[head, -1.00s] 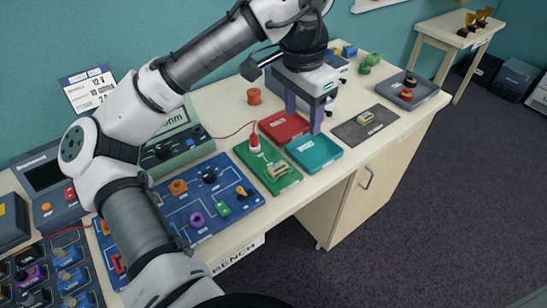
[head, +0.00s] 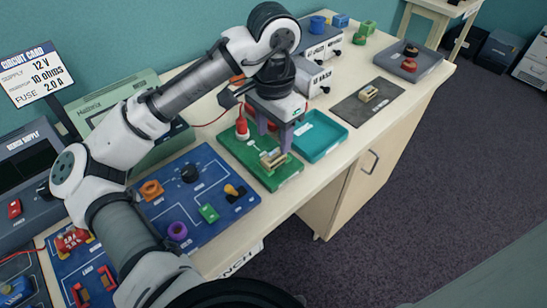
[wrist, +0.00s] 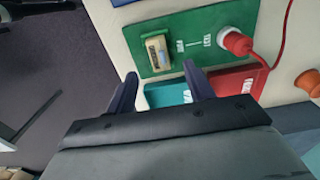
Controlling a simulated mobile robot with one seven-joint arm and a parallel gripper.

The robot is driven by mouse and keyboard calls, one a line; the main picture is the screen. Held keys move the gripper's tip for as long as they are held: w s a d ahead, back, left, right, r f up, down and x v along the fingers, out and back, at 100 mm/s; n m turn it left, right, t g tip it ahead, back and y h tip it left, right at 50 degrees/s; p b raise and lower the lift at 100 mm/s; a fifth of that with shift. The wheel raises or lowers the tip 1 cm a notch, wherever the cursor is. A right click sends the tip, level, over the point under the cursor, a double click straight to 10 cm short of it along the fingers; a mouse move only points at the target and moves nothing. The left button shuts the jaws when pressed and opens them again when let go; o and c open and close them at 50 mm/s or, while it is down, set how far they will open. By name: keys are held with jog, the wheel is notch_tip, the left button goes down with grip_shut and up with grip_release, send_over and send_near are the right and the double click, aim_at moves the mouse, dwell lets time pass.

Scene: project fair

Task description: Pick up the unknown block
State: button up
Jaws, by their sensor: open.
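A small beige block with a dark-marked face (head: 272,158) sits on the green board (head: 287,176), toward its front right end. The block also shows in the wrist view (wrist: 158,52), beyond my fingertips. A similar beige block (head: 368,94) lies on the dark grey mat (head: 352,110) to the right. I cannot tell from any readable label which one is the unknown block. My gripper (head: 274,141) points down at the green board, close to its block. In the wrist view my gripper (wrist: 160,71) has its fingers spread with nothing between them.
A teal tray (head: 338,138) stands right of the green board, and a red tray (wrist: 235,80) lies beside it. A red plug (head: 242,128) with a cable stands on the board. A blue board (head: 222,178) with several parts lies left. A grey tray (head: 428,64) stands far right.

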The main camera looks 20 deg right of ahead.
aim_at(274, 156)
jog(key=shift+s+f+p, duration=0.1)
jog(key=shift+f+p, duration=0.3)
jog(key=shift+f, duration=2.6)
jog(key=shift+c, duration=0.2)
grip_shut()
notch_tip(274, 156, up, 13)
jog(key=p, duration=0.3)
